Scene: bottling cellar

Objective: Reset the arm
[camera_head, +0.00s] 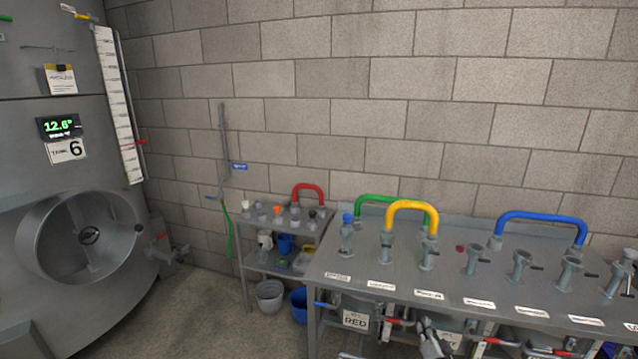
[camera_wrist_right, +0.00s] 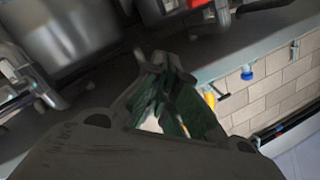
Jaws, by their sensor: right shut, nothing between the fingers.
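My right gripper (camera_head: 425,325) shows at the bottom edge of the head view, in front of the steel manifold table (camera_head: 350,268). Its fingers are shut with nothing seen between them. In the right wrist view the gripper (camera_wrist_right: 158,62) also shows shut, its dark fingers close together. It appears apart from the pipes and valves around it, though its exact distance is hard to tell. My left gripper is not in view.
The table carries several valve ports and green, yellow (camera_head: 411,206) and blue (camera_head: 541,216) hose bends. A shelf cart (camera_head: 262,226), buckets (camera_head: 270,295) and tank (camera_head: 60,200) stand left. Floor between is clear.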

